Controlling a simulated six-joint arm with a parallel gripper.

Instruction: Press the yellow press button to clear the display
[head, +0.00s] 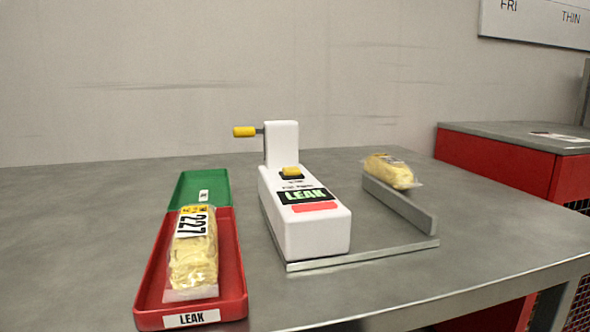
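The yellow press button (290,171) sits on top of a white machine (305,232), behind its display. The display (305,195) is lit and reads "LEAK" in green letters on black, with a red strip (314,207) below it. A yellow-handled lever (245,132) sticks out to the left from the machine's upright post (282,145). My gripper is not in view, and nothing touches the button.
A red tray (241,290) labelled "LEAK" holds a yellow pack (194,250) marked 227. A green tray (219,183) lies behind it. Another yellow pack (390,170) rests at a metal rail (400,206) right of the machine. The table's left side is clear.

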